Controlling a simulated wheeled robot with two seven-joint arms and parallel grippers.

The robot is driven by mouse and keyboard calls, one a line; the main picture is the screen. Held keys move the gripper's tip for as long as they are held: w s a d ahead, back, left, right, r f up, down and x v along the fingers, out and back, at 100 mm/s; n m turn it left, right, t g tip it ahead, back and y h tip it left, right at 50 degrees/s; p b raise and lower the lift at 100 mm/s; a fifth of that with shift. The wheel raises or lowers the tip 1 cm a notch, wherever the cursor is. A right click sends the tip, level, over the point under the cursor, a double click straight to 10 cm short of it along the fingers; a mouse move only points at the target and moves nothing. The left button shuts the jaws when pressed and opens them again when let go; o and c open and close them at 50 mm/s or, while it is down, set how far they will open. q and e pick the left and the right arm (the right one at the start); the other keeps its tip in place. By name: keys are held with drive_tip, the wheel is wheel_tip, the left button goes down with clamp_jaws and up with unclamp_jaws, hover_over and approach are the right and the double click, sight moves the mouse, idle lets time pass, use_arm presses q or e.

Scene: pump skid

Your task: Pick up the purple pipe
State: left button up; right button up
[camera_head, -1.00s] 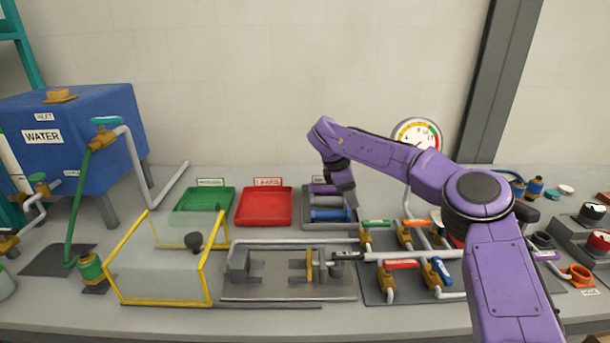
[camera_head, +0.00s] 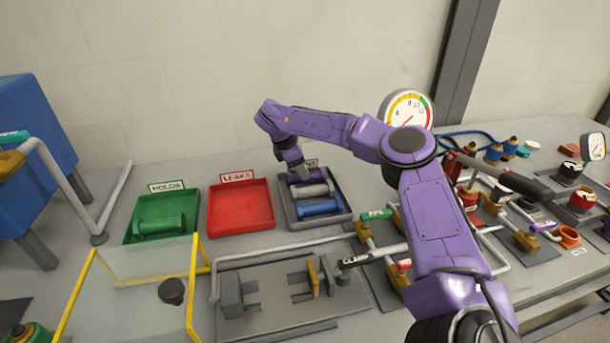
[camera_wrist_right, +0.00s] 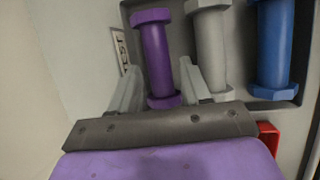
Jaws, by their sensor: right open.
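The purple pipe (camera_head: 306,174) lies in a dark grey tray (camera_head: 291,214), partly hidden behind my right gripper in the head view. In the right wrist view the purple pipe (camera_wrist_right: 155,58) lies lengthwise with flared ends. My right gripper (camera_head: 297,172) is above the tray's left end. In the wrist view its open fingers (camera_wrist_right: 160,84) stand on either side of the pipe's near end, with nothing held. I cannot tell whether they touch it. My left gripper is not in view.
A grey pipe (camera_wrist_right: 211,45) and a blue pipe (camera_wrist_right: 273,45) lie beside the purple one, the grey close to a finger. A red LEAKS tray (camera_head: 240,224) and a green HOLDS tray (camera_head: 136,236) with a green pipe (camera_head: 160,225) stand left. Valves crowd the right.

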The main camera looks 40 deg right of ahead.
drive_tip(key=p+x, duration=0.1)
drive_tip(key=x, duration=0.3)
drive_tip(key=shift+w+d+f, duration=0.1)
drive_tip(key=shift+w, duration=0.05)
clamp_jaws()
drive_tip(key=shift+w, duration=0.1)
